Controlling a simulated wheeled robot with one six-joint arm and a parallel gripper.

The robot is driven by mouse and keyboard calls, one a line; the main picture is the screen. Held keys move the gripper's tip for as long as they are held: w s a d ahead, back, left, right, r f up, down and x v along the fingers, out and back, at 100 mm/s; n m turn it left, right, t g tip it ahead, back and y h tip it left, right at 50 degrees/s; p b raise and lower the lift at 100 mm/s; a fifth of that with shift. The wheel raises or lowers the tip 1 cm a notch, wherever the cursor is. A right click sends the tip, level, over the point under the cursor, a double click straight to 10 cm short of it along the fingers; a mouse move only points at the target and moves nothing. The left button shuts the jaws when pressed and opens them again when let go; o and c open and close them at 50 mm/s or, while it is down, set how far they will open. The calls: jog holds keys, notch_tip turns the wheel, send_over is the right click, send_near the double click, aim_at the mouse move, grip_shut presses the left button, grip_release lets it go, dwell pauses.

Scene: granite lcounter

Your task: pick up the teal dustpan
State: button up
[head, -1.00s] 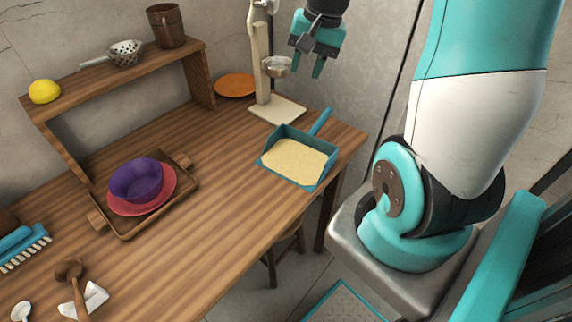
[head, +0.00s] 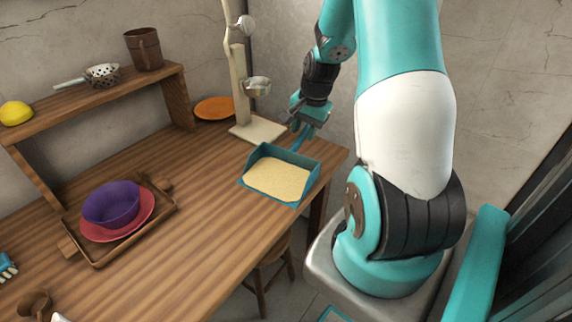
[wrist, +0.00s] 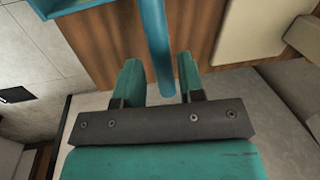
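The teal dustpan (head: 291,157) lies on the wooden table near its right end, with pale, grainy material in its pan. Its handle points toward the back, at my gripper (head: 305,128). In the wrist view, the blue-teal dustpan handle (wrist: 155,35) runs between the two teal fingers of my gripper (wrist: 158,66). The fingers are open, with a visible gap on each side of the handle. A corner of the pan shows at the top left of that view. In the head view, the gripper partly hides the handle's end.
A cream stand (head: 258,130) with a metal cup (head: 256,86) stands just left of my gripper. An orange plate (head: 214,108) lies behind. A wooden tray (head: 100,257) holds a red plate and purple bowl. The table (head: 215,220) is clear between tray and dustpan.

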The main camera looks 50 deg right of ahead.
aim_at(300, 144)
jog(key=f, duration=0.2)
jog(key=w+f, duration=0.1)
jog(key=f, duration=0.2)
jog(key=shift+a+f, duration=0.15)
jog(key=shift+f, duration=0.05)
grip_shut()
